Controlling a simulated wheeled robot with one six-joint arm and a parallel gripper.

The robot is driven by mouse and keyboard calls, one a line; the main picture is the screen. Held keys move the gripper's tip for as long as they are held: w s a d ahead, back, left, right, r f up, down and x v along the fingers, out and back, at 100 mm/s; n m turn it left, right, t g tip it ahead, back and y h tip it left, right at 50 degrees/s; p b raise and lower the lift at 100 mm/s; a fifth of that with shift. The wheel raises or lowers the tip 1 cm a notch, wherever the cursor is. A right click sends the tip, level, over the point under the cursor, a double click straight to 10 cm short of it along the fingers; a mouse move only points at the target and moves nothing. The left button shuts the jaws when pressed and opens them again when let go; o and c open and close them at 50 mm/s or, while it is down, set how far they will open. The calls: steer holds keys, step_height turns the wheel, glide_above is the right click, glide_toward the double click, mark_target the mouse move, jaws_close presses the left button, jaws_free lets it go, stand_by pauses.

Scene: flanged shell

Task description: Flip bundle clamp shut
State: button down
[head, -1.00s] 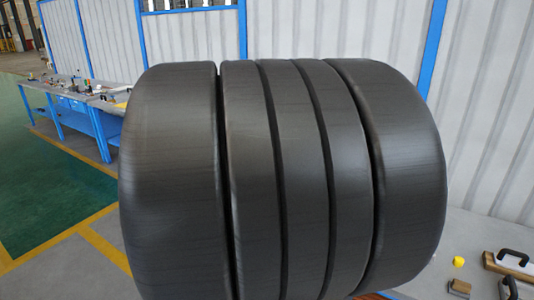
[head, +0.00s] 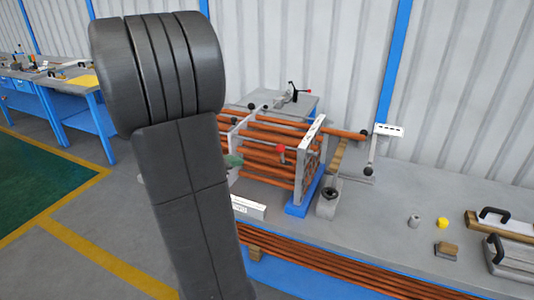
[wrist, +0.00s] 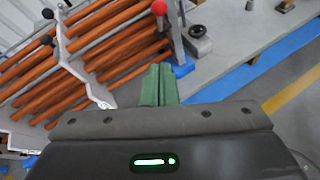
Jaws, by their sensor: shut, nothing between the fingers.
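The bundle of copper-coloured tubes (head: 265,155) lies in a rack with a pale perforated end plate (head: 309,155). A red ball knob (head: 281,149) stands at the front of the bundle near that plate. The knob also shows at the top of the wrist view (wrist: 159,7), on a short stem. I cannot tell whether the clamp is open or shut. My gripper's green fingers (wrist: 158,85) are together and empty, below the knob in the wrist view and apart from it. In the head view my gripper (head: 233,160) is left of the knob, partly hidden by my arm.
A toggle clamp with a red tip (head: 292,93) stands behind the rack. Black ball knobs (wrist: 47,14) sit beside the tubes. A grey block with a black knob (head: 328,200) is right of the rack.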

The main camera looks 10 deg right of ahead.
steer(key=shift+d, duration=0.15)
steer(key=d+r+p+x, duration=0.1)
steer(key=r+p+x, duration=0.1)
steer(key=x, duration=1)
steer(key=shift+w+d+p, duration=0.25)
steer(key=shift+d+p, duration=0.05)
steer(key=shift+d, duration=0.1)
steer(key=shift+w+r, duration=0.15)
steer(key=shift+r, duration=0.05)
steer(key=w+d+r+b, duration=0.2)
steer(key=w+d+b, duration=0.2)
steer(key=w, duration=0.5)
steer(key=shift+d+r+b, duration=0.25)
steer(key=shift+d+b, duration=0.1)
steer(key=shift+d, duration=0.9)
steer(key=shift+w, duration=0.2)
